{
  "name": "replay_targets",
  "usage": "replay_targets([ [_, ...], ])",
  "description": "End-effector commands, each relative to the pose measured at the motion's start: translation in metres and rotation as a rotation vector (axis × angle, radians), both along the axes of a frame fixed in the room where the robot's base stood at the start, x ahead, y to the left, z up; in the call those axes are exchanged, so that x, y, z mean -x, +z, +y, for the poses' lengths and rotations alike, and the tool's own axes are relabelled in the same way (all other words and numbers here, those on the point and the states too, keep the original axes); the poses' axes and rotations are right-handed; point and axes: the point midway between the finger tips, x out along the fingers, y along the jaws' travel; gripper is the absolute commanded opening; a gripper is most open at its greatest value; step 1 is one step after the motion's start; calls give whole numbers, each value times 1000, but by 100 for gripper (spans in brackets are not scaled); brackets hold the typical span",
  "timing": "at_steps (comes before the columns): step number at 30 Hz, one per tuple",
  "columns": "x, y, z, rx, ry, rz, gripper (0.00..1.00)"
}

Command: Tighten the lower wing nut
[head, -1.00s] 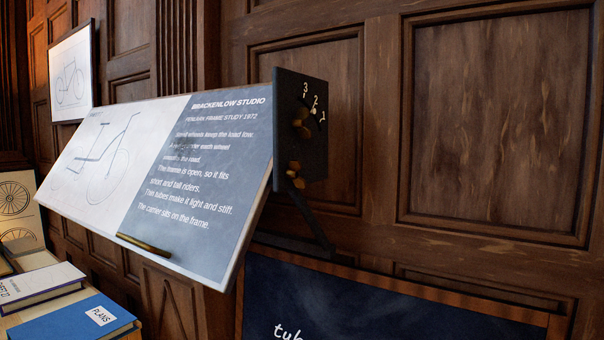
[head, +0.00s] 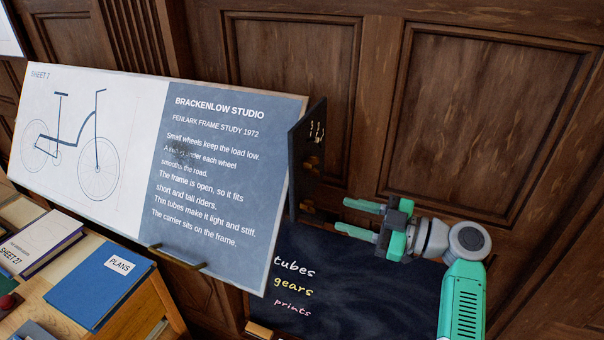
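My gripper (head: 345,215) is right of the plate, at about the height of the lower wing nut in the picture. Its two green fingers point left, apart and with nothing between them. A gap shows between fingertips and nut.
A blackboard (head: 350,290) with chalk words stands below my gripper. A wooden desk (head: 120,318) with a blue PLANS book (head: 98,285) is at lower left. Wood panelling (head: 480,110) closes the back.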

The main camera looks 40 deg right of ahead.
Motion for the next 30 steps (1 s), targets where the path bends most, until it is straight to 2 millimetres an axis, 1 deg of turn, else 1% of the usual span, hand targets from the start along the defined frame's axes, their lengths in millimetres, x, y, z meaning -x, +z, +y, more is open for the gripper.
replay_targets([
  [2,1,-1,-1,-2,2,-3,39],
  [5,-5,-1,3,-1,3,-2,39],
  [8,-20,1,11,-1,3,-2,39],
  [12,-44,0,23,-2,3,0,39],
  [16,-61,0,32,-1,2,0,39],
  [21,-69,-2,36,0,-1,0,39],
  [27,-69,-2,36,-1,0,-1,39],
  [29,-69,-2,36,0,0,0,27],
  [30,-69,-2,36,0,0,0,19],
])
